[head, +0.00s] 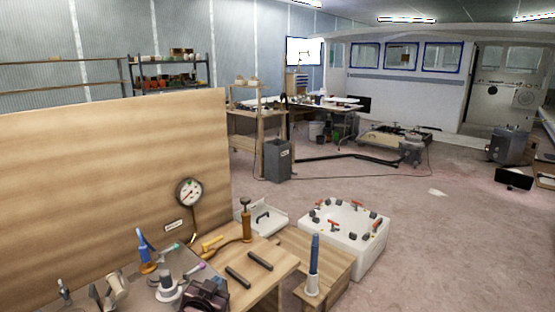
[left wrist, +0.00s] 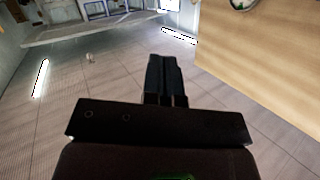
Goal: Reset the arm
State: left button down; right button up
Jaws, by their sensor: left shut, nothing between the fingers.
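My left gripper (left wrist: 165,78) shows in the left wrist view with its two dark fingers together and nothing between them. In the head view a dark part of my left arm and gripper (head: 206,294) shows at the bottom edge, over the near end of the wooden bench (head: 262,278). The fingertips are hard to make out there. My right gripper is in neither view.
A tall wooden panel (head: 110,190) with a round gauge (head: 189,192) stands at the left. Hand tools, a brass pump (head: 246,222) and black bars crowd the bench. A white box with red-handled valves (head: 343,238) stands right of it. Open floor (head: 450,240) lies beyond.

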pick_arm(q)
jog(key=s+a+f+n+g+y, duration=0.1)
jog(key=s+a+f, duration=0.3)
jog(key=s, duration=0.6)
jog(key=s+a+f+n+g, duration=0.1)
jog(key=s+a+f, duration=0.3)
jog(key=s+f, duration=0.3)
jog(key=s+a+f+n+g+y+b, duration=0.1)
jog(key=s+a+f, duration=0.3)
jog(key=s, duration=0.9)
notch_tip(320, 180, down, 2)
jog(key=shift+s+a+f+n+g+y, duration=0.1)
jog(key=shift+s+a+n+g+y, duration=0.2)
jog(key=shift+g, duration=0.1)
